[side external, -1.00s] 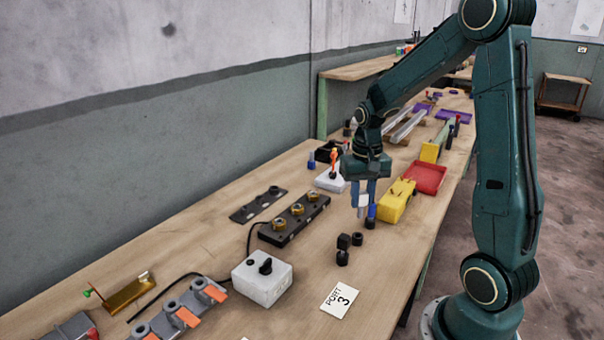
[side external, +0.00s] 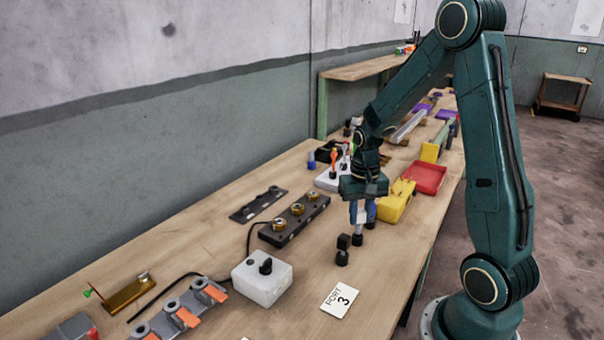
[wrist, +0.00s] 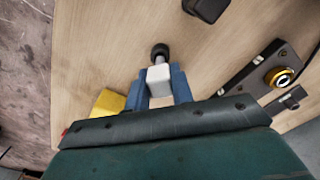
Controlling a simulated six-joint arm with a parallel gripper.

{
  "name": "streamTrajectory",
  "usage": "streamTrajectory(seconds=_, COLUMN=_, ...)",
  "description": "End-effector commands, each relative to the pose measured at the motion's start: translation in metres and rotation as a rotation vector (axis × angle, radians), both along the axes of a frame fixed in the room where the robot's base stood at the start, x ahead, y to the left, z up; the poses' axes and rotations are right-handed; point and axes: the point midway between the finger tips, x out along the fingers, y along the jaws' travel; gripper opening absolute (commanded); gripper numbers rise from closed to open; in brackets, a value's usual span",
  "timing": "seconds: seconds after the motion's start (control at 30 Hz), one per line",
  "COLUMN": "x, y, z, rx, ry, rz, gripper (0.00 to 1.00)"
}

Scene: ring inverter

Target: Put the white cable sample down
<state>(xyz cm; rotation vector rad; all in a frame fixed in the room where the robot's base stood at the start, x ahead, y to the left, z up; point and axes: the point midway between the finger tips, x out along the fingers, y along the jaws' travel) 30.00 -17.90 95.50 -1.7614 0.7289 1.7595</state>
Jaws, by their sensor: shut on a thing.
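My gripper (side external: 362,212) is shut on the white cable sample, which shows as a white block (wrist: 159,78) between two blue fingers in the wrist view. A grey stem and a dark round end (wrist: 159,52) lie beyond the block. In the side external view the white block (side external: 361,215) is partly hidden by the blue fingers. It hangs upright, low over the wooden table (side external: 225,238). I cannot tell whether its lower end touches the table or a small black part.
A black block with brass rings (side external: 295,221) is to the left, a yellow block (side external: 397,202) and red tray (side external: 426,178) to the right. A white box (side external: 262,280) and "PORT 3" card (side external: 339,299) are nearer the camera.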

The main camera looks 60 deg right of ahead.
Motion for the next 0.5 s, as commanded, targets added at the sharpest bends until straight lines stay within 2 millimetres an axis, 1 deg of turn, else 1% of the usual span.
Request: streamTrajectory(seconds=0.5, x=-0.0003, y=0.0001, z=-0.0089, rx=0.001, ry=0.001, rz=0.000, gripper=0.01)
